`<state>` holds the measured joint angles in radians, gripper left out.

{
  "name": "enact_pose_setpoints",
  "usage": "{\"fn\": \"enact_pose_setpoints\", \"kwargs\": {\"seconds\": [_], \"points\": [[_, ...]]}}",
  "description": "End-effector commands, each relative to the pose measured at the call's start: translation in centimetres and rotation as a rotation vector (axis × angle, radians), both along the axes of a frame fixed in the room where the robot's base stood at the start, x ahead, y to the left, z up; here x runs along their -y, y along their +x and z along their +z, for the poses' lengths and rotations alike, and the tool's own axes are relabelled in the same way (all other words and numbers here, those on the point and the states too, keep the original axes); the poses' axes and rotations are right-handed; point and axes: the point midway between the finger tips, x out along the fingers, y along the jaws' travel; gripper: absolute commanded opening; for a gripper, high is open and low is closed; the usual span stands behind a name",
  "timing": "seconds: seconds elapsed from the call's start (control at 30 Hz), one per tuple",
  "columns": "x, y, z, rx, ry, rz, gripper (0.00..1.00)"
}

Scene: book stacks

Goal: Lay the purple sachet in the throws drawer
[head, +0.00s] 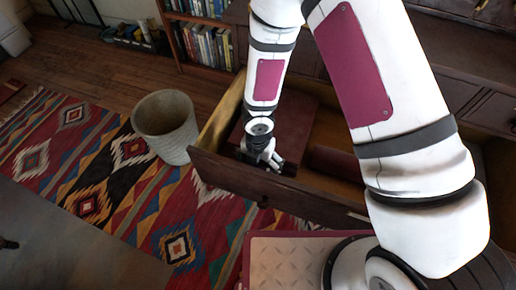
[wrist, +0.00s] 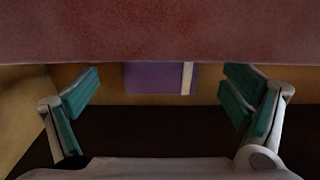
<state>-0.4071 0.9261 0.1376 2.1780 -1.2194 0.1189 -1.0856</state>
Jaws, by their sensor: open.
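The purple sachet (wrist: 150,78) with a pale stripe shows in the wrist view, between and beyond my open fingers. It is in front of a tan drawer wall, and its upper part is hidden by a large dull-red surface (wrist: 160,32). I do not make the sachet out in the head view. My gripper (head: 262,158) is open and reaches down into the left part of the pulled-out wooden drawer (head: 238,178). In the wrist view my gripper (wrist: 160,105) has its teal pads spread wide, with no contact on the sachet visible.
Inside the drawer are a dark red box-like thing (head: 294,128) and a red-brown piece (head: 336,162). A grey basket (head: 165,126) stands on the patterned rug (head: 120,195), left of the drawer. A bookcase (head: 205,45) is behind. My arm hides part of the drawer's right side.

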Motion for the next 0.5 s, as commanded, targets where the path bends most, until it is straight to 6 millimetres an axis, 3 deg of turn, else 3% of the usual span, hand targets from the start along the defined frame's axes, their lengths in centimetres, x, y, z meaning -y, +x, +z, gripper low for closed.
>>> {"fn": "enact_pose_setpoints", "kwargs": {"seconds": [0.5], "points": [[0.0, 0.1, 8.0, 0.001, 0.002, -0.003, 0.94]]}}
